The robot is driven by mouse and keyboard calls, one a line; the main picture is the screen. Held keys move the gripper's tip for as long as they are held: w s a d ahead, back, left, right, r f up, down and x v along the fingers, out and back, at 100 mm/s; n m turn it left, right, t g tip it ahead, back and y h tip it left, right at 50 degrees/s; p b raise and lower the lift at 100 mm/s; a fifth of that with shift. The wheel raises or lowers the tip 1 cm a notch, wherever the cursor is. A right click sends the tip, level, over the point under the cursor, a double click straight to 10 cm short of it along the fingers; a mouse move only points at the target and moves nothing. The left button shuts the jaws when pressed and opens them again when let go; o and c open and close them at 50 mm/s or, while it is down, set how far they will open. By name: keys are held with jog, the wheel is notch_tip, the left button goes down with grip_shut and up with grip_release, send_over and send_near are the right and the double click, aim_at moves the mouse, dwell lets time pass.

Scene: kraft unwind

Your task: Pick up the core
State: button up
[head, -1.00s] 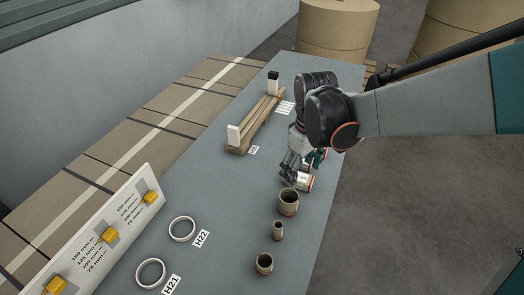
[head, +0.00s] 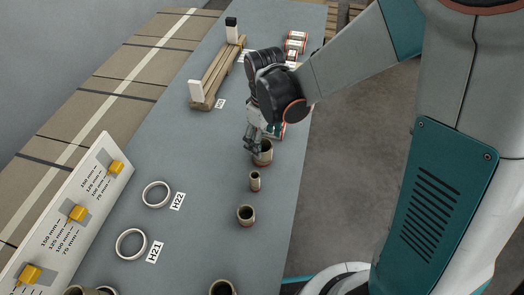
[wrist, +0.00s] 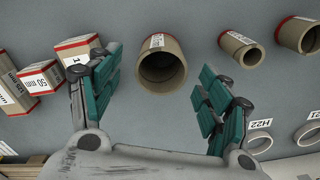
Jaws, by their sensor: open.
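Several brown cardboard cores stand in a row on the grey table. The largest of the near group (head: 263,155) is just below my gripper (head: 254,146) in the head view. In the wrist view this core (wrist: 162,70), with a label and a red band at its rim, lies between my spread teal finger pads, with gaps on both sides. A small core (head: 255,181) and a medium core (head: 246,215) stand nearer in the head view; they also show right of my gripper in the wrist view. My gripper is open and empty.
White rings (head: 156,195) lie by tags H22 (head: 177,201) and H21. A gauge board (head: 75,215) with yellow sliders stands at left. A wooden cradle (head: 218,80) and red-ended labelled items (head: 295,45) are farther back. Another core (head: 222,288) is at the bottom edge.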

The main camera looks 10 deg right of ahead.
aim_at(263, 147)
jog(key=f+b, duration=0.1)
jog(key=f, duration=0.3)
jog(key=shift+a+f+b, duration=0.2)
jog(key=shift+f+b, duration=0.1)
jog(key=shift+b, duration=0.05)
jog(key=shift+r, duration=0.1)
jog(key=c, duration=1.1)
jog(key=shift+o, duration=0.2)
jog(key=shift+r, duration=0.1)
